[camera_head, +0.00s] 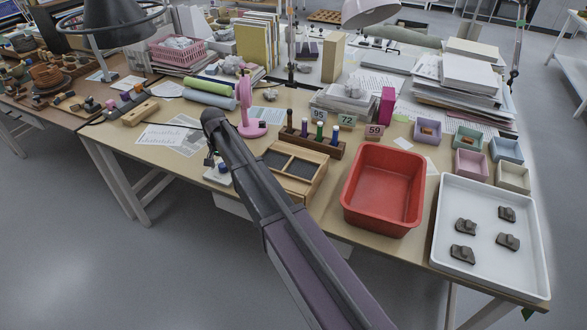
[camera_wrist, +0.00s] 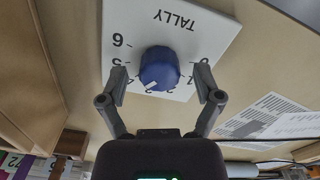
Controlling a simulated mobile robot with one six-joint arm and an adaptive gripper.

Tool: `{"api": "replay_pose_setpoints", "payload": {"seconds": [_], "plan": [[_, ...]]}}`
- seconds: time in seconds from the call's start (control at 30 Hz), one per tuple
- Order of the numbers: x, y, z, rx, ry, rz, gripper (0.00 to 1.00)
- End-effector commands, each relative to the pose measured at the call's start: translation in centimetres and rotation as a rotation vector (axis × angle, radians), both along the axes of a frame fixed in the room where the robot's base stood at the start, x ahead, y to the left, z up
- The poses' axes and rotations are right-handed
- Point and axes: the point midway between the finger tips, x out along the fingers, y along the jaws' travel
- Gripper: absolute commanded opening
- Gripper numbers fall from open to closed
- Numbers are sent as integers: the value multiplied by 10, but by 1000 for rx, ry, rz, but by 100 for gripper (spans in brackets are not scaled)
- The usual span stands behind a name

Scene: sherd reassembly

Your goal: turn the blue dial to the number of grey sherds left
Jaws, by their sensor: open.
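The blue dial (camera_wrist: 159,69) sits on a white plate (camera_wrist: 205,25) marked TALLY, upside down in the wrist view. The numbers 6 and 5 show left of it; those below are partly hidden by the dial and my gripper. A pale mark on the dial's lower left edge points near those small numbers; I cannot tell which. My gripper (camera_wrist: 160,82) is open, one finger on each side of the dial, apart from it. In the head view the white plate (camera_head: 219,174) is partly behind my arm. Several dark grey-brown sherds (camera_head: 466,226) lie in the white tray (camera_head: 440,250).
A red tub (camera_head: 384,188) stands left of the tray. A wooden divided box (camera_head: 296,172) and a rack with bottles (camera_head: 318,140) stand right of my arm. Small pastel boxes (camera_head: 470,164) stand behind the tray.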

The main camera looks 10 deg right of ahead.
Motion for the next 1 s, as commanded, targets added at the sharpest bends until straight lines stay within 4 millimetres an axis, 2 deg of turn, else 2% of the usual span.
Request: {"api": "replay_pose_setpoints", "payload": {"seconds": [1.0], "plan": [[0, 0, 0, 0, 0, 673, 83]]}}
